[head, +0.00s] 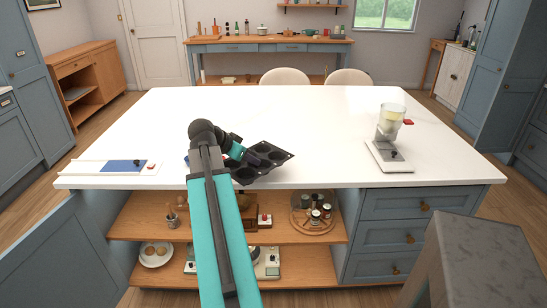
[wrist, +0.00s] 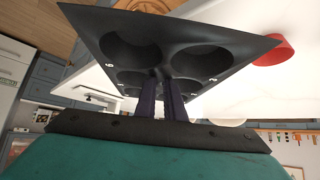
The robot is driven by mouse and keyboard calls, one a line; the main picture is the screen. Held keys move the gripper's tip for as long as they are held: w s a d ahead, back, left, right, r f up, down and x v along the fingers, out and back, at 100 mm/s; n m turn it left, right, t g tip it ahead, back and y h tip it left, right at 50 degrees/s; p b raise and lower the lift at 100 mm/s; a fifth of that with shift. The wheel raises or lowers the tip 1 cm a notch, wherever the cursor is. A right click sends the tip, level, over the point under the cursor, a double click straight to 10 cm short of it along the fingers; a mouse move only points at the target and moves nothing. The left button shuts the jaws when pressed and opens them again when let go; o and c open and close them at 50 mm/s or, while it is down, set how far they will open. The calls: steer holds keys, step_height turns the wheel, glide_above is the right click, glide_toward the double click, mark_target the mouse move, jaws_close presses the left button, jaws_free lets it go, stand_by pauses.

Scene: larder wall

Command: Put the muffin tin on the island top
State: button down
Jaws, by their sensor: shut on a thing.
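The muffin tin (head: 266,157) is a dark tin with several round cups. My gripper (head: 248,157) is shut on its near left part, and the tin is tilted. In the head view it shows over the front edge of the white island top (head: 270,115); I cannot tell whether it touches the top. In the wrist view the tin (wrist: 165,45) fills the upper middle, with the two dark fingers of my gripper (wrist: 164,85) closed at its edge. My arm hides part of the island front.
A kitchen scale (head: 389,155) with a clear jug stands at the right of the top. A white and blue board (head: 112,167) lies at the front left. The middle and back of the top are clear. Open shelves (head: 300,255) below hold several items.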

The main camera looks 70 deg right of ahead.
mark_target(270, 149)
steer(key=d+p, duration=0.1)
steer(key=d, duration=0.4)
steer(key=d+f+p, duration=0.1)
steer(key=d, duration=0.4)
steer(key=d+p, duration=0.1)
steer(key=d, duration=0.5)
steer(key=shift+s+f+p, duration=0.2)
steer(key=shift+s+p, duration=0.1)
steer(key=shift+s, duration=0.05)
steer(key=shift+f, duration=0.1)
steer(key=shift+f+p, duration=0.65)
steer(key=shift+f, duration=1.05)
steer(key=shift+f, duration=0.15)
steer(key=c, duration=1.8)
jaws_free()
steer(key=shift+c, duration=0.2)
steer(key=b+v, duration=0.2)
steer(key=v, duration=1)
steer(key=shift+a, duration=0.1)
